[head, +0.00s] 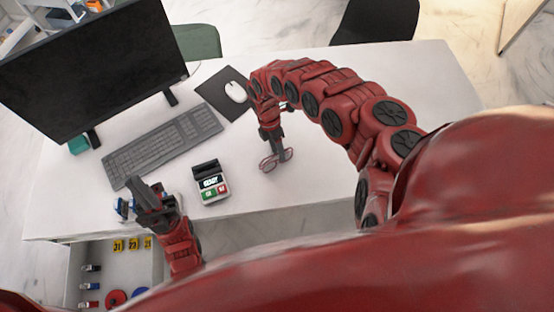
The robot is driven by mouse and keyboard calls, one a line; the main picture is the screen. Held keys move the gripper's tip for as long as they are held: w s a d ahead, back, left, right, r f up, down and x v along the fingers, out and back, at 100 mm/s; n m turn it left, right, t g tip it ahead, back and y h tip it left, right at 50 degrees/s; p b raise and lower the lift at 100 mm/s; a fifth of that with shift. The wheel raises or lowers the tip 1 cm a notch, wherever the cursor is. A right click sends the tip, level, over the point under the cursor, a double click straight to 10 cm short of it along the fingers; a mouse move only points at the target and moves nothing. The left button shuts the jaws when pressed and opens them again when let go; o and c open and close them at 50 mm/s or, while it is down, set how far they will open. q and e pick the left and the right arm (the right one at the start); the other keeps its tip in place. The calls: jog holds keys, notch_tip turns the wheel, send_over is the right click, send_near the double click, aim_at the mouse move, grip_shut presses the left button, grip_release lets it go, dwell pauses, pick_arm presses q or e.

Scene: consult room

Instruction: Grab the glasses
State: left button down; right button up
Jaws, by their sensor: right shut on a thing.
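The glasses (269,163) have thin reddish frames and are at the middle of the white desk in the head view. My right gripper (277,152) reaches down over them from above and is shut on them. Its fingers hide part of the frame. I cannot tell whether the glasses touch the desk or are slightly above it. My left gripper (145,190) is at the lower left, near the desk's front edge and well away from the glasses. I cannot make out the gap between its fingers.
A small card terminal (211,183) stands between my grippers. A keyboard (161,145), a mouse (235,92) on a dark pad (217,88) and a monitor (88,68) are farther back and left. The white desk (310,180) is clear right of the glasses.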

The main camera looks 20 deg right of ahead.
grip_shut()
jog(key=shift+r, duration=0.1)
